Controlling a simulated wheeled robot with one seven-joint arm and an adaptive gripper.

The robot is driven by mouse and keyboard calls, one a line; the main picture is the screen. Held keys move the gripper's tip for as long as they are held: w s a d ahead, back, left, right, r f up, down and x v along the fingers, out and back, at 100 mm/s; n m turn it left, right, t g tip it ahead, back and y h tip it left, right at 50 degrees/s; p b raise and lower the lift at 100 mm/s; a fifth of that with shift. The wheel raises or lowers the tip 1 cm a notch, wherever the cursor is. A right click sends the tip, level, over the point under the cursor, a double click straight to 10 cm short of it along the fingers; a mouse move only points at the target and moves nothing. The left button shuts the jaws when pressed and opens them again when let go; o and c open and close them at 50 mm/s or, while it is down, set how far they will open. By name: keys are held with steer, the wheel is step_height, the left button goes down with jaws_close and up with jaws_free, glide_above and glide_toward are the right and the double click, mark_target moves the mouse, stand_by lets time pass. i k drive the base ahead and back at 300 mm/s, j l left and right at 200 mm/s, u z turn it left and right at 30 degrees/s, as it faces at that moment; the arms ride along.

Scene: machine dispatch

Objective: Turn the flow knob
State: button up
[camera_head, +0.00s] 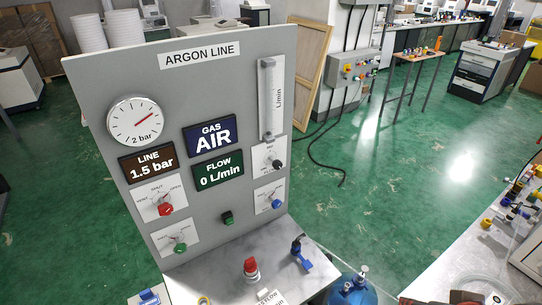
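The grey upright panel (90,90) is headed "ARGON LINE". A black knob (278,165) sits on a white plate at its right, below the clear L/min flow tube (271,100). The lettering on that plate is too small to read surely, so I cannot tell for certain which knob is the flow knob. A blue knob (277,204) is below it. A red knob (166,210) and a green knob (180,248) are at the left. The flow display (218,171) reads 0 L/min. My gripper is not in view.
The line display (147,163) reads 1.5 bar, and the gas display (211,136) reads AIR. A red-topped item (251,270) and a blue-handled fitting (301,254) stand on the ledge. A blue cylinder (352,291) is at its right. Green floor (390,210) beyond is mostly clear.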

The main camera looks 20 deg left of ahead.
mark_target(277, 164)
steer(key=j+u, duration=0.15)
steer(key=u, duration=0.25)
steer(key=j+u, duration=0.1)
steer(key=u, duration=0.25)
steer(key=j+u, duration=0.1)
steer(key=u, duration=0.3)
steer(key=i+l, duration=0.05)
